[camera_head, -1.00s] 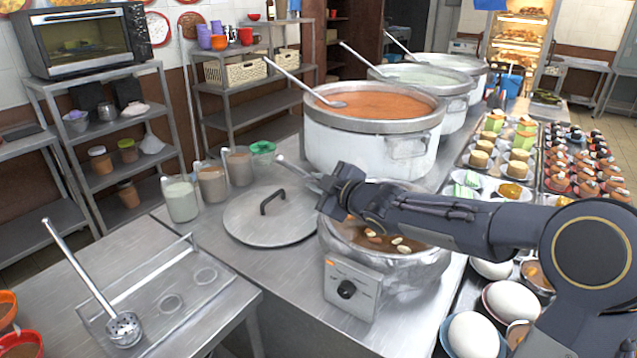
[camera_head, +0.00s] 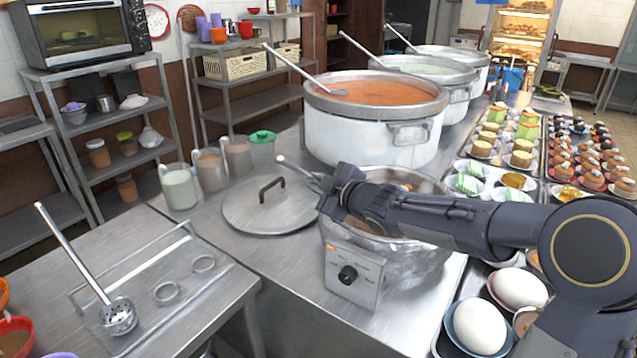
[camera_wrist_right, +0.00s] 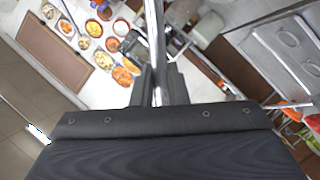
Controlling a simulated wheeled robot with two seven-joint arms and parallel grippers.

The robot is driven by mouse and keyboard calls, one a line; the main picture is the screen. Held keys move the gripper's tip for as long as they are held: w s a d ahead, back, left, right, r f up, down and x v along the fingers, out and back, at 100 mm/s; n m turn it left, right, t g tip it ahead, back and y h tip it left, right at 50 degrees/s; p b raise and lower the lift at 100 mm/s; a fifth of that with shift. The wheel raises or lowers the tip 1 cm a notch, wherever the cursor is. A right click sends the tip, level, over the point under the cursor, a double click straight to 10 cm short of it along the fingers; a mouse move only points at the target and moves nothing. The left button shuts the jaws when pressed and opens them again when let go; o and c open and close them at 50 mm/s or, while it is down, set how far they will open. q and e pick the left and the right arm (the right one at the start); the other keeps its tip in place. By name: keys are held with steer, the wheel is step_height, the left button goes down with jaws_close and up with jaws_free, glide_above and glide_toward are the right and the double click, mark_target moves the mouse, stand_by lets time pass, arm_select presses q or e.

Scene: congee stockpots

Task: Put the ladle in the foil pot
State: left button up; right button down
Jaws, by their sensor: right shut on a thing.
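The foil pot (camera_head: 408,268) is a round cooker wrapped in crinkled foil, with a control box and black knob at its front. Brown contents with pale pieces show in it. My right gripper (camera_head: 332,192) is over the pot's left rim, and my arm crosses above the opening. It is shut on the ladle, whose thin metal handle (camera_head: 292,167) sticks out up and left of the fingers. In the right wrist view the ladle handle (camera_wrist_right: 153,40) runs between the fingertips (camera_wrist_right: 158,88). The ladle's bowl is hidden, so I cannot tell whether it is inside the pot. My left gripper is out of view.
A steel lid (camera_head: 268,206) lies left of the pot. A large white stockpot (camera_head: 365,140) stands behind. Another perforated ladle (camera_head: 118,318) rests on the left table. Egg bowls (camera_head: 478,328) and food trays crowd the right side.

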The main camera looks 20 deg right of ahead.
steer(key=shift+f, duration=0.25)
steer(key=c, duration=1.3)
jaws_free()
steer(key=shift+c, duration=0.2)
steer(key=shift+s+r, duration=0.1)
steer(key=p+v, duration=0.1)
steer(key=v, duration=0.6)
steer(key=shift+s+p, duration=0.3)
steer(key=shift+d, duration=0.15)
